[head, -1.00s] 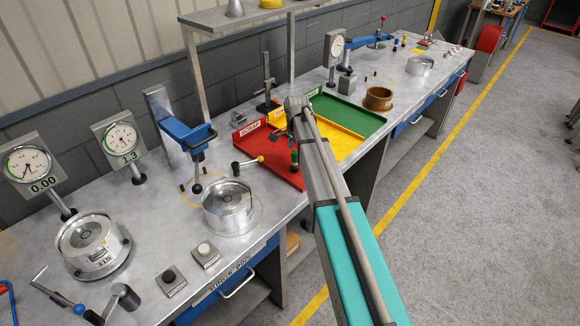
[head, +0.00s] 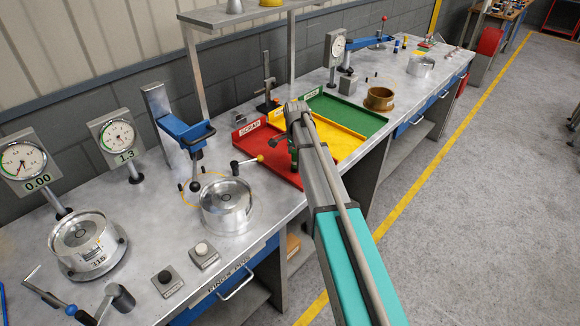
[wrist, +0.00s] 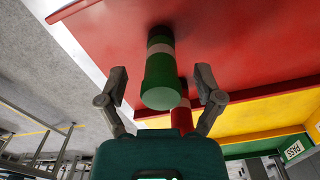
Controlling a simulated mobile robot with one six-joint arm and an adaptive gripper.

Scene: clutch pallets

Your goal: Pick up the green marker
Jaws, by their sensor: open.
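The green marker (wrist: 159,75) is a green cylinder with a white band. In the wrist view it stands out from the red SCRAP tray (wrist: 240,45), between the two fingers of my gripper (wrist: 160,84). The fingers are open, one on each side, with visible gaps to the marker. In the head view my gripper (head: 292,140) is over the red tray (head: 282,178), and my arm hides part of that area. A small green piece (head: 294,156) shows just below the wrist there; the rest of the marker is hidden.
A red cylinder (wrist: 182,117) shows close behind the green marker. A silver round fixture (head: 227,207) stands at left on the bench.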

